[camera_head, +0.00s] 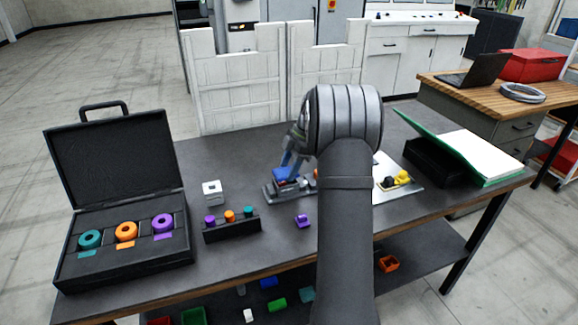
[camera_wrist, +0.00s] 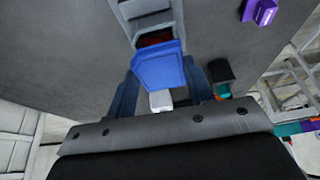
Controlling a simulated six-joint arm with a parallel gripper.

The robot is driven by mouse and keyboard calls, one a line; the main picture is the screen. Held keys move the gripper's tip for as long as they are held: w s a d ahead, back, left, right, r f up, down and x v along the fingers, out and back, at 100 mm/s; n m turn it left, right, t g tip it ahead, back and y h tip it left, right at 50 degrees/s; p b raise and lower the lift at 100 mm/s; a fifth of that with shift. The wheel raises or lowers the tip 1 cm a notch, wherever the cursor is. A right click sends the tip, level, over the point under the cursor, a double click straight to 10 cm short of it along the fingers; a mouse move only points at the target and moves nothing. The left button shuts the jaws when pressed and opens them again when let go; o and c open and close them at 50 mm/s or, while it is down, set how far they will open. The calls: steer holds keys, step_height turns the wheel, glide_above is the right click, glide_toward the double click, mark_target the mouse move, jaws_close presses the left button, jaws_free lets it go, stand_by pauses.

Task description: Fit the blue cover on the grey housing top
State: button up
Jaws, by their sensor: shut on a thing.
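The blue cover (camera_wrist: 158,68) sits between the two fingers of my gripper (camera_wrist: 160,88) in the wrist view, tilted in the picture. My gripper is shut on it. The grey housing (camera_wrist: 148,10) lies just beyond the cover, with a dark red inside showing past the cover's edge. In the head view the blue cover (camera_head: 284,173) is over the grey housing on its dark fixture (camera_head: 270,196), below my gripper (camera_head: 290,164). My arm hides the right part of the fixture. I cannot tell whether cover and housing touch.
A purple block (camera_head: 303,221) lies right of a black rack (camera_head: 232,228) with coloured knobs. A white block (camera_head: 212,189) stands behind the rack. An open black case (camera_head: 120,268) is at left. A tray (camera_head: 408,180) with yellow and black parts and a green binder (camera_head: 440,142) are at right.

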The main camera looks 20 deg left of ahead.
steer(key=shift+f, duration=0.95)
stand_by(0.4)
steer(key=o, duration=1)
steer(key=shift+c, duration=1.1)
steer(key=shift+r, duration=4)
steer(key=shift+f, duration=3.3)
